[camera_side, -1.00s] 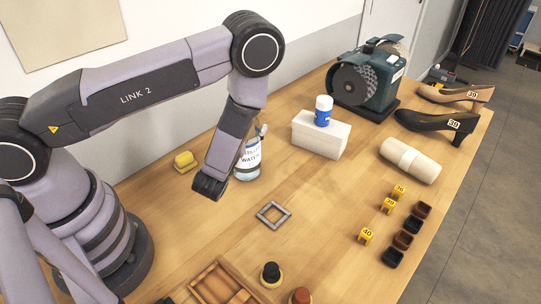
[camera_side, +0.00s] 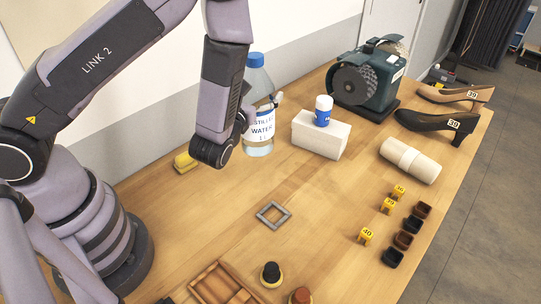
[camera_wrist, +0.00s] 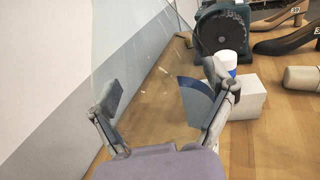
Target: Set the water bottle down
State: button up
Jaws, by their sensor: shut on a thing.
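The water bottle (camera_side: 259,131) is clear with a blue cap and a white label reading "WATER". It is upright in the side view, behind and to the right of my gripper (camera_side: 250,115), and appears raised above the table. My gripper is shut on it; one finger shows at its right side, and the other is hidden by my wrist. In the wrist view my gripper's two pads (camera_wrist: 155,98) stand apart with the see-through bottle (camera_wrist: 150,75) between them. A grey square frame (camera_side: 273,215) lies flat and empty on the wooden table (camera_side: 320,220).
A white block (camera_side: 318,137) with a blue-and-white tub (camera_side: 323,111) stands right of the bottle. A grinder (camera_side: 370,80), shoes (camera_side: 437,121) and a cream roll (camera_side: 409,160) are farther right. A yellow sponge (camera_side: 185,162) lies left. Bare table surrounds the frame.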

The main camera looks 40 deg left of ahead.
jog(key=d+r+m+t+h, duration=0.1)
jog(key=d+m+h, duration=0.15)
jog(key=d, duration=0.55)
jog(key=d+r+m+h, duration=0.2)
jog(key=d+h, duration=0.1)
jog(key=d, duration=0.4)
jog(key=w+d+f, duration=0.3)
jog(key=w+f, duration=0.3)
jog(key=w+d+f, duration=0.3)
jog(key=w+f, duration=0.4)
jog(key=shift+n, duration=0.25)
jog(key=o, duration=1.1)
jog(key=shift+s+f, duration=0.1)
jog(key=shift+f, duration=0.15)
jog(key=shift+c, duration=0.2)
